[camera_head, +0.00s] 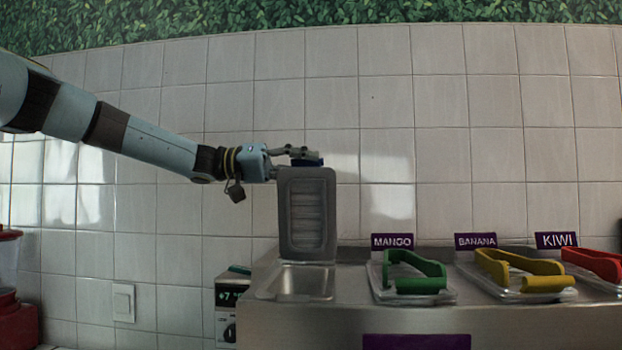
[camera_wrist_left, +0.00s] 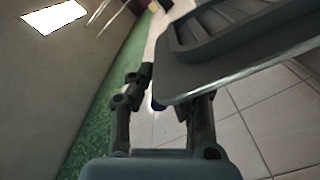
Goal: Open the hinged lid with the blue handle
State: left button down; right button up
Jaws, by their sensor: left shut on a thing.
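The grey hinged lid (camera_head: 308,215) stands upright at the back of an uncovered metal compartment (camera_head: 302,282), at the left end of the counter. Its ribbed face shows in the head view, and it also shows in the left wrist view (camera_wrist_left: 225,45). The blue handle (camera_head: 308,162) shows as a small dark blue piece at the lid's top edge. My left gripper (camera_head: 300,153) is at that top edge, shut on the blue handle. The fingers hide most of the handle. In the left wrist view the fingers (camera_wrist_left: 165,100) reach behind the lid's edge. My right gripper is not in view.
Closed clear lids with green (camera_head: 415,272), yellow (camera_head: 525,270) and red (camera_head: 597,262) handles sit to the right, behind them purple labels for mango, banana and kiwi. A tiled wall (camera_head: 440,100) rises behind. A red appliance (camera_head: 15,310) stands at far left.

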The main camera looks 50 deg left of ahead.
pick_arm(q)
jog(key=shift+w+a+f, duration=0.2)
jog(key=shift+w+f, duration=0.05)
jog(key=shift+w+a+r+n, duration=0.1)
jog(key=shift+w+a+n, duration=0.3)
jog(key=shift+w+n, duration=0.15)
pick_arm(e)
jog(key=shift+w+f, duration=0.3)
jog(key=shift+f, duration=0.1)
pick_arm(q)
jog(key=c, duration=1.3)
grip_release()
notch_tip(320, 180, up, 10)
jog(key=shift+a+r, duration=0.1)
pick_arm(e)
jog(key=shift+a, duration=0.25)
